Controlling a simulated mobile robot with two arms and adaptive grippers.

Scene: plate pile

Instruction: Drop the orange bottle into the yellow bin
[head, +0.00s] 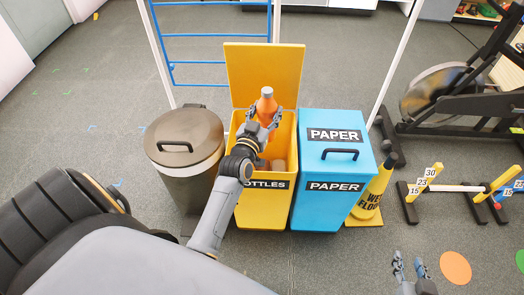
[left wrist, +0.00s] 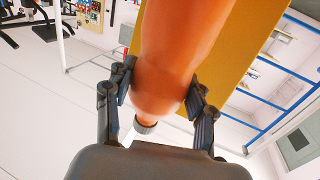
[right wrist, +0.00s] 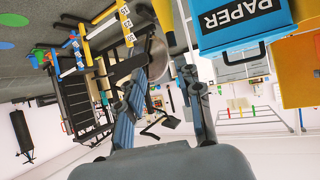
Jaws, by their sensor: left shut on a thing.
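The orange bottle (head: 266,104) is in my left gripper (head: 264,117), which is shut around it over the open mouth of the yellow bin (head: 252,213). The bin's lid (head: 262,72) stands open behind the bottle. My left forearm hides part of the bin's front and its label. My right gripper (head: 410,268) is low at the right, open and empty, also in the right wrist view (right wrist: 160,92).
Orange-brown things (head: 277,165) show inside the yellow bin. Hurdles and an exercise bike are farther right.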

